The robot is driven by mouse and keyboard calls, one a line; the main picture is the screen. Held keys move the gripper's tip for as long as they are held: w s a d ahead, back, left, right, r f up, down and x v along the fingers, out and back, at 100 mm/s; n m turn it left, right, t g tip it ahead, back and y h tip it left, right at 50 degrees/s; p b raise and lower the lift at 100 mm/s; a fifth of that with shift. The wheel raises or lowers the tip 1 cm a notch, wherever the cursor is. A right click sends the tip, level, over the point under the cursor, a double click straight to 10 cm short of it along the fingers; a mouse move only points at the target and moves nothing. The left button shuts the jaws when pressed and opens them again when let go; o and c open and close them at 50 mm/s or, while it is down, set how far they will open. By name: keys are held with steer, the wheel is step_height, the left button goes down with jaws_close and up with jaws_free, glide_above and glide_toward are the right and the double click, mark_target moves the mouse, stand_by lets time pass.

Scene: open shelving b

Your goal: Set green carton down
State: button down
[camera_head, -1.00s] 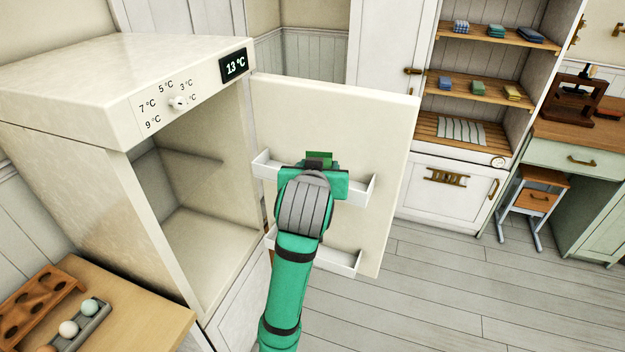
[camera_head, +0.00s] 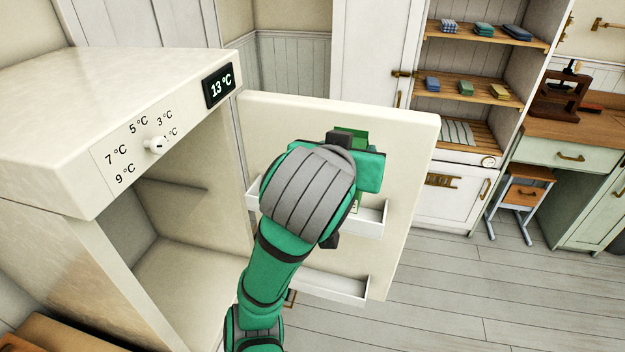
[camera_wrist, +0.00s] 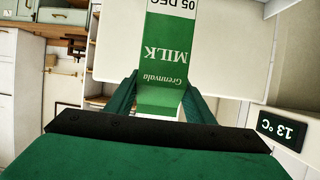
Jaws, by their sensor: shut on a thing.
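The green carton (camera_wrist: 165,60) is a green and white milk carton with "MILK" and "05 DEC" on it. In the wrist view it sits between the two fingers of my gripper (camera_wrist: 160,98), which is shut on it. In the head view only a little green of the carton (camera_head: 358,138) shows behind my gripper (camera_head: 345,190); the rest is hidden by my wrist. The carton is in front of the open fridge door's inner face (camera_head: 290,125), by the upper door shelf (camera_head: 372,222). I cannot tell whether it touches the shelf.
The fridge (camera_head: 130,85) stands open at the left, its display (camera_head: 219,85) reading 13 °C. A lower door shelf (camera_head: 335,288) is below. A shelving unit (camera_head: 475,85) with folded cloths stands behind at the right. The floor (camera_head: 460,290) at the right is clear.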

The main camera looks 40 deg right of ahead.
steer(key=w+d+f, duration=0.2)
steer(key=w+f, duration=1)
steer(key=shift+f, duration=0.35)
steer(key=c, duration=0.8)
jaws_free()
steer(key=shift+f, duration=0.1)
steer(key=shift+c, duration=0.2)
